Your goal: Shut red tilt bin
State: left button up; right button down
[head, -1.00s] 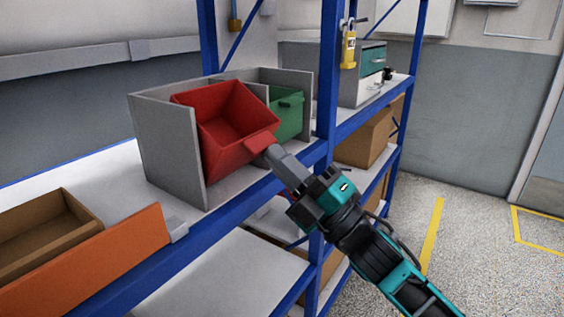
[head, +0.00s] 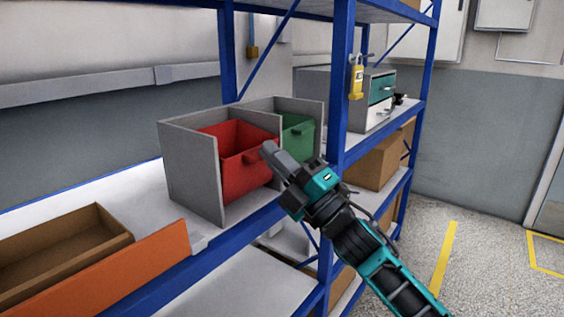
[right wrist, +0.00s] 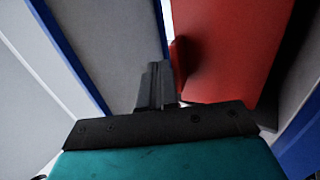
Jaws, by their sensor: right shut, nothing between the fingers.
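My left gripper is not in view.
A green bin (head: 298,138) stands in the bay to the right. The grey housing (head: 190,170) encloses both bins. A blue rack post (head: 340,90) with a yellow padlock (head: 356,78) is close to my right arm. An orange-fronted brown tray (head: 120,270) lies at the left.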

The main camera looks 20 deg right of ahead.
jog(key=shift+w+a+r, duration=0.2)
jog(key=shift+w+r, duration=0.05)
dwell(0.7)
